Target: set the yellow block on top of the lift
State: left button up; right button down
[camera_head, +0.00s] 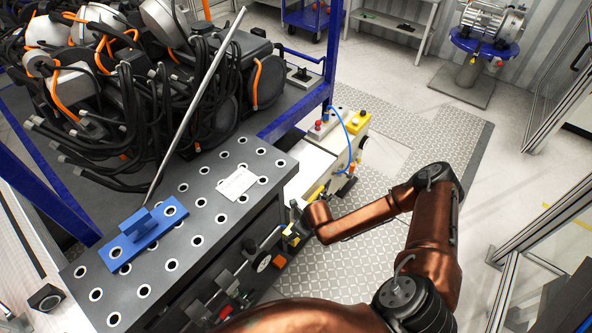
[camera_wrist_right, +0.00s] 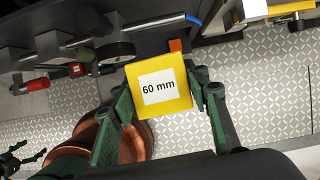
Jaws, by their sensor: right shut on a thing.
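The yellow block (camera_wrist_right: 159,88) has a white "60 mm" label facing the right wrist camera. My right gripper (camera_wrist_right: 165,97) is shut on it, with one green finger on each side. In the head view my right gripper (camera_head: 296,226) is beside the right side of the dark perforated table, below its top; the block is mostly hidden there. My left gripper does not show in the head view. I cannot tell for certain which unit is the lift.
The perforated table (camera_head: 190,225) carries a blue fixture (camera_head: 145,235) and a white label plate (camera_head: 236,183). A white and yellow unit (camera_head: 345,140) with a blue hose stands beyond my right gripper. Black cables and drive parts crowd the back left. Patterned floor lies open at right.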

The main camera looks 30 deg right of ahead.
aim_at(301, 172)
jog(key=k, duration=0.55)
jog(key=z, duration=0.7)
jog(key=i, duration=1.55)
jog(key=u, duration=0.6)
